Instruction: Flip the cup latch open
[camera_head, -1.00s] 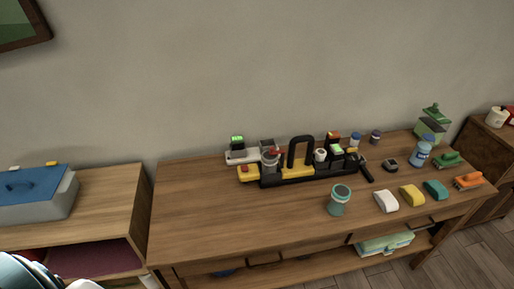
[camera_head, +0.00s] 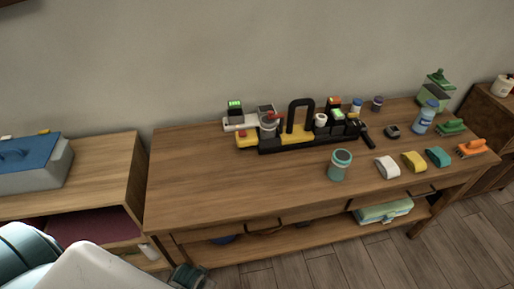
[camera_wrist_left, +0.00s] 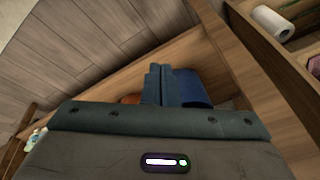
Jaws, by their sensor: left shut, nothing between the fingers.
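A teal cup with a dark top (camera_head: 340,165) stands upright near the front middle of the wooden table. Its latch is too small to make out. My left arm enters the head view at the bottom left, well below and left of the cup, and its dark end is cut off by the lower edge. In the left wrist view my left gripper (camera_wrist_left: 156,84) is shut and empty, with dark fingers pointing toward the low shelf and floor. The cup is not in that view. My right gripper is in neither view.
A black caddy with an upright handle (camera_head: 300,135) stands behind the cup. A white block (camera_head: 387,167), a yellow block (camera_head: 414,162) and brushes lie to its right. The table's left half (camera_head: 200,175) is bare. A blue-lidded box (camera_head: 35,160) sits on the left cabinet.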

